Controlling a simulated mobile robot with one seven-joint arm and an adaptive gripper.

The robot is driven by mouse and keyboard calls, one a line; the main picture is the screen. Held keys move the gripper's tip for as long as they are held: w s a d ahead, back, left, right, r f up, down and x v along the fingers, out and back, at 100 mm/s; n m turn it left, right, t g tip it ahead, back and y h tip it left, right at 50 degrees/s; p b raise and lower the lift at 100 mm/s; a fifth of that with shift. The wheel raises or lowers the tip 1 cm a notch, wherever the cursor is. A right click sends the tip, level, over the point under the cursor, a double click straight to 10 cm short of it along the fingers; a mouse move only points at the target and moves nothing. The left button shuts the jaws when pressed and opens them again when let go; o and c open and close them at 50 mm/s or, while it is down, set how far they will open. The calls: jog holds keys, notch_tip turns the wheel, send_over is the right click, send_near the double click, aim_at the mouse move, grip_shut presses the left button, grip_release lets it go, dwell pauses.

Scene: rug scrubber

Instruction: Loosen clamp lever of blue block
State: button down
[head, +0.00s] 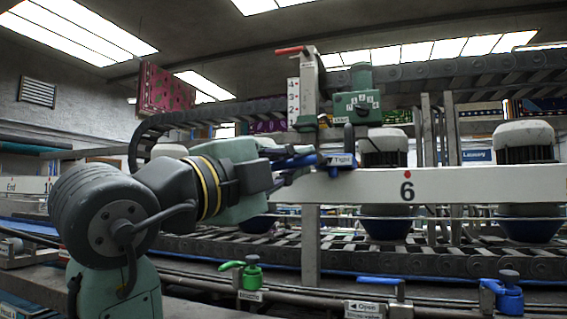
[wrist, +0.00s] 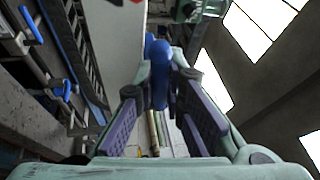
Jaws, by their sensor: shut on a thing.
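A blue lever (head: 300,161) sticks out to the left of a small block labelled "Tight" (head: 342,160), on the white beam marked 6. My gripper (head: 284,163) reaches it from the left. In the wrist view, the blue lever (wrist: 160,90) with its rounded end stands between the two fingertips of my gripper (wrist: 162,78), and the jaws are shut on it. The fingers partly cover the lever, and much of the block is hidden in the head view.
The white beam (head: 470,184) runs across in front of the conveyor. A green box (head: 357,106) on a post with a red lever stands above. Green and blue valves (head: 250,272) line the lower rail.

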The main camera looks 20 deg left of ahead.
jog(key=shift+r+m+g, duration=0.1)
jog(key=shift+m+g, duration=0.2)
jog(key=shift+m, duration=0.3)
jog(key=c, duration=1.7)
grip_release()
jog(key=shift+o, duration=0.2)
jog(key=v, duration=1.2)
